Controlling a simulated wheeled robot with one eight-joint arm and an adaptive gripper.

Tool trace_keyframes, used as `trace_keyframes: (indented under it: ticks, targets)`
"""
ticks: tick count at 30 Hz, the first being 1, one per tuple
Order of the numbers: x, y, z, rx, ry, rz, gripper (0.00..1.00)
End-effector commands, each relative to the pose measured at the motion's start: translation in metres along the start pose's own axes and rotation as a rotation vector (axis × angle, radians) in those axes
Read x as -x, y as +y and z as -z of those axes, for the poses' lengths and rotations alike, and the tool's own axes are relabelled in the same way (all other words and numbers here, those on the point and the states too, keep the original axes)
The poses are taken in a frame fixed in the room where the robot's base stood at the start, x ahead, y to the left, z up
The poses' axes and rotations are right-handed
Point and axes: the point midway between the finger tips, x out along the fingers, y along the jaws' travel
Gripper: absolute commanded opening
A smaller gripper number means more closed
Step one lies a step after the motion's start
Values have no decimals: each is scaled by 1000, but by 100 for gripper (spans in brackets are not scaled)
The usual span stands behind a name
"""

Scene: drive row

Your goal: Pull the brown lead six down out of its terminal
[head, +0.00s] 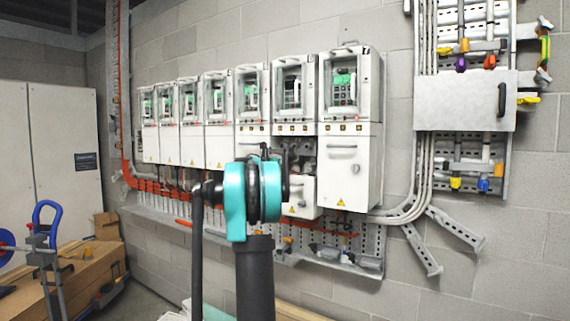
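The sixth drive from the left (293,92) hangs on the wall with its lower compartment (303,155) open. Its white lower cover (302,196) sits low, beneath the dark opening. The brown lead and its terminal cannot be made out at this size, and my arm covers part of this area. My teal and black arm rises in front of the fifth and sixth drives. Dark parts of my gripper (284,165) show just beyond the teal joint, at the left side of the open compartment. Its fingertips are hidden, so I cannot see whether it holds anything.
A closed drive (350,170) stands to the right, and several closed drives line the wall to the left. A perforated cable tray (368,262) runs below. Grey conduits (424,120) and a panel (465,100) are further right. A blue-handled trolley (45,240) and wooden crates (75,285) stand at left.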

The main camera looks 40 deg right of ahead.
Motion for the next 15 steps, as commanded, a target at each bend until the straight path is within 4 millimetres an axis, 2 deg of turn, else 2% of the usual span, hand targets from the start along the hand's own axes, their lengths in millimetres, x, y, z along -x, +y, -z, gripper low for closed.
trace_keyframes:
  ticks: [5,6,15]
  targets:
    - [0,0,0,0,0,0,40]
    - [0,0,0,0,0,0,37]
    - [0,0,0,0,0,0,0]
